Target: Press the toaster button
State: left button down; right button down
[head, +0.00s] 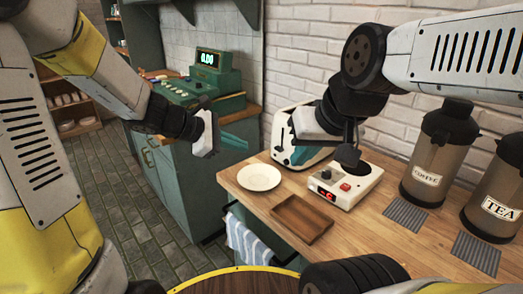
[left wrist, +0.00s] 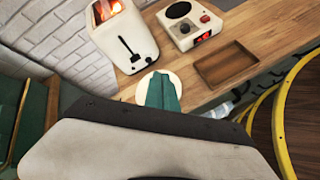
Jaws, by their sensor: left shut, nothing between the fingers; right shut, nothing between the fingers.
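The cream toaster (head: 279,156) stands on the wooden counter against the brick wall, partly hidden by my right gripper in the head view. In the left wrist view the toaster (left wrist: 112,42) shows an orange glow in its top slot and a dark lever (left wrist: 127,46) on its front face. I cannot make out a separate button clearly. My left gripper (head: 236,142) is shut and empty, left of the toaster and apart from it; its teal fingers (left wrist: 163,92) overlap the plate in the left wrist view. My right gripper (head: 291,134) is shut and empty, in front of the toaster; contact cannot be told.
A white plate (head: 259,178), a brown wooden tray (head: 302,219) and a white appliance (head: 352,188) with a red display lie on the counter (head: 350,238). Coffee (head: 428,170) and tea (head: 500,205) dispensers stand right. A green cash register (head: 206,82) stands behind left.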

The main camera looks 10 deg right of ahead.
pick_arm(q)
jog(key=w+f+n+t, duration=0.1)
jog(key=w+f+n, duration=0.3)
jog(key=w+f+n+t, duration=0.1)
jog(key=w+f+n, duration=0.4)
jog(key=shift+d+f, duration=0.15)
jog(key=shift+f, duration=0.05)
send_near(274, 156)
jog(key=x, duration=0.5)
jog(key=shift+s+f, duration=0.25)
jog(key=shift+f, duration=0.05)
jog(key=shift+w+d, duration=0.45)
jog(key=shift+d, duration=0.15)
